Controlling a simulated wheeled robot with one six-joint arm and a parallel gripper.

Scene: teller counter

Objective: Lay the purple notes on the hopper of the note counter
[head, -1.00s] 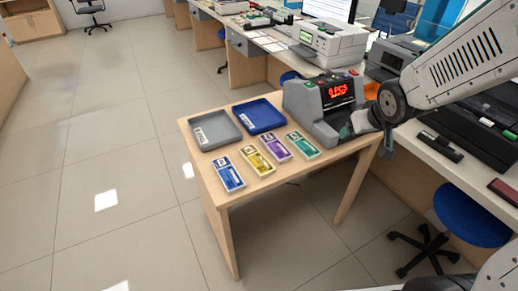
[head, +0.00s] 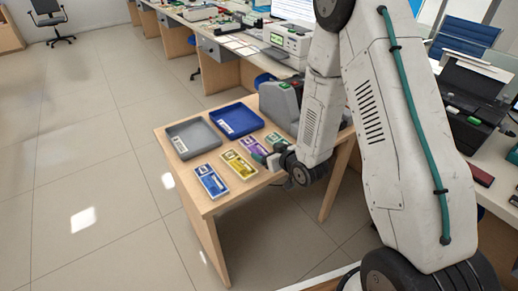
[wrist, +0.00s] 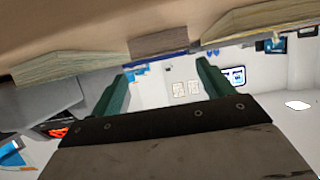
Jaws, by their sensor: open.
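The purple notes (head: 254,146) lie on the small wooden table between the yellow notes and the green notes, partly hidden by my gripper. My gripper (head: 266,158) is low at the table's near right edge, beside the front end of the purple notes. In the wrist view, which is upside down, my gripper's green fingers (wrist: 162,82) are apart with nothing between them. A middle bundle (wrist: 160,43), likely the purple notes, shows ahead of the gap. The grey note counter (head: 279,102) stands at the table's back right; my arm hides its front and hopper.
Yellow notes (head: 239,164) and blue notes (head: 211,182) lie left of the purple ones, green notes (head: 277,140) to the right. A grey tray (head: 193,138) and a blue tray (head: 235,119) stand behind. Open floor lies left of the table.

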